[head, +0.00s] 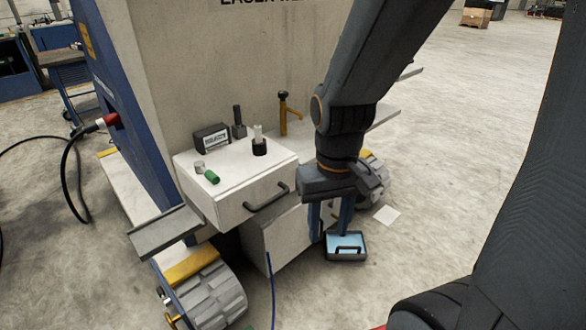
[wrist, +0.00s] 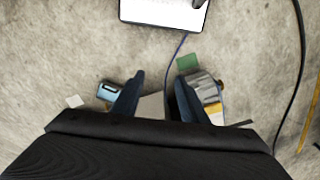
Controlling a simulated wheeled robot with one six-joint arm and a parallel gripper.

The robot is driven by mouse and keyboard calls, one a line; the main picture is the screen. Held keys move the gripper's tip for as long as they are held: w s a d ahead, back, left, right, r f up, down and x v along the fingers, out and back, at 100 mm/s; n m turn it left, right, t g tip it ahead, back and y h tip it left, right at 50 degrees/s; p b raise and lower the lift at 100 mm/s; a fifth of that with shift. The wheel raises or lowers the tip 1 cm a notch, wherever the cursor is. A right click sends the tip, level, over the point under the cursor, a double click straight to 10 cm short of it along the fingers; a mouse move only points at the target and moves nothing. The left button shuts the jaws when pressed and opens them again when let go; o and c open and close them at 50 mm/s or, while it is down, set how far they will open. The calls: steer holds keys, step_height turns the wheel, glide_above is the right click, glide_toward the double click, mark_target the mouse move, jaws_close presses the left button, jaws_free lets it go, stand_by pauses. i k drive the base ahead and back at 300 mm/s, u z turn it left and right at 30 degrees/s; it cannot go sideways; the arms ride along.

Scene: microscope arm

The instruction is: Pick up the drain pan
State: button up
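The drain pan (head: 334,255) is a small dark tray with a light blue inside and a black handle, at the lower middle of the head view. It appears to rest on the floor in front of the machine. My gripper (head: 330,228) points down with its two blue fingers apart and nothing visible between them. One fingertip overlaps the pan's back edge in the head view; I cannot tell the height gap. In the wrist view the pan (wrist: 106,91) shows outside the left finger, partly hidden by it, not between the fingers (wrist: 157,90).
The machine cart (head: 225,60) stands behind, with a white drawer box (head: 235,185) left of my arm. A ribbed wheel (head: 205,295) and a blue cable (head: 271,285) lie left of the pan. A white sheet (head: 387,215) lies to its right.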

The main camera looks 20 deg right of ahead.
mark_target(353, 247)
steer(key=u, duration=1.4)
steer(key=i, duration=0.8)
steer(key=z, duration=2.6)
steer(key=i, duration=0.5)
steer(key=z, duration=0.15)
